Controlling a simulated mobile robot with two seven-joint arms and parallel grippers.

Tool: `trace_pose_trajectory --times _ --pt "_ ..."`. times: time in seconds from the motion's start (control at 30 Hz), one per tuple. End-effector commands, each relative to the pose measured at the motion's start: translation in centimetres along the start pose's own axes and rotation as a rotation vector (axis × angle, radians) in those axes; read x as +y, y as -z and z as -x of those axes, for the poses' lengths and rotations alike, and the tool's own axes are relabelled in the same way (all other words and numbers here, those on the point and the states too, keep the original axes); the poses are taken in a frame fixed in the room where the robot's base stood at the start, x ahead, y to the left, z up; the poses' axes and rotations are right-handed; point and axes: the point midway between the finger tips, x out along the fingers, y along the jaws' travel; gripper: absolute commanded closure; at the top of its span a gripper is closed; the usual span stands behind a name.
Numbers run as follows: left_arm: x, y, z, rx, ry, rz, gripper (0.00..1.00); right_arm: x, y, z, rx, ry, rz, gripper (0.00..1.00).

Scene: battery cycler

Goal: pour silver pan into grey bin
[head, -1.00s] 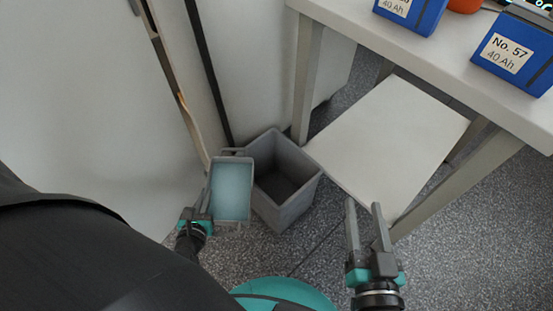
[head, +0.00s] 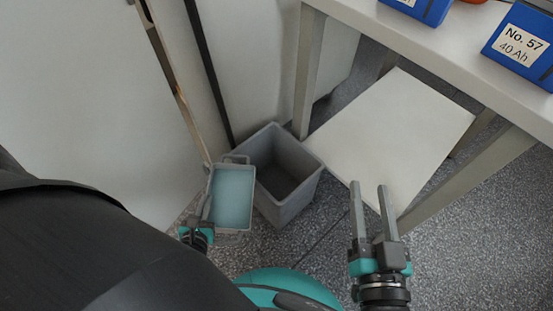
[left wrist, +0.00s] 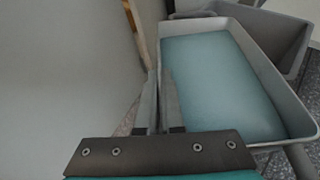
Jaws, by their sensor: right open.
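The silver pan (head: 233,232) is a rectangular grey tray with loop handles and pale blue contents. It is roughly level beside the left side of the grey bin, its right edge close to or overlapping the bin's rim in the head view. My left gripper (head: 207,191) is shut on the pan's left side; its fingers (left wrist: 159,75) show together there in the left wrist view, beside the pan's rim (left wrist: 278,82). The grey bin (head: 297,203) stands upright on the floor, open at the top, with a dark, empty-looking inside. My right gripper (head: 371,188) is open and empty.
A white table (head: 455,55) with blue battery boxes (head: 516,45) stands at the upper right. Its low white shelf (head: 395,135) lies right of the bin. A pale cabinet wall (head: 95,110) stands close at the left. Speckled floor (head: 310,235) is free in front of the bin.

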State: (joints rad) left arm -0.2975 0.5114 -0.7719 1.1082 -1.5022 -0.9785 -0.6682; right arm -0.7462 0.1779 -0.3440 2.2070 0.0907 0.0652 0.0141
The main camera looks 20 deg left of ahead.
Motion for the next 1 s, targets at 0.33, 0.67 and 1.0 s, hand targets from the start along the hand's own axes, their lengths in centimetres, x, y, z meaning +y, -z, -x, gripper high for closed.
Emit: trace_pose_trajectory --times 0.33,0.67,1.0 --pt "-3.1 -2.3 1.7 0.081 -0.055 -0.134 1.0 0.0 0.0 0.0 -0.005 0.0 0.001 0.5" --pt "-4.2 -3.9 1.8 0.135 -0.086 -0.222 1.0 0.2 -0.4 -0.2 -0.051 -0.005 0.01 0.5" --pt "-4.3 -4.1 1.8 0.138 -0.088 -0.226 1.0 0.5 -0.3 -0.3 -0.072 -0.011 0.015 0.5"
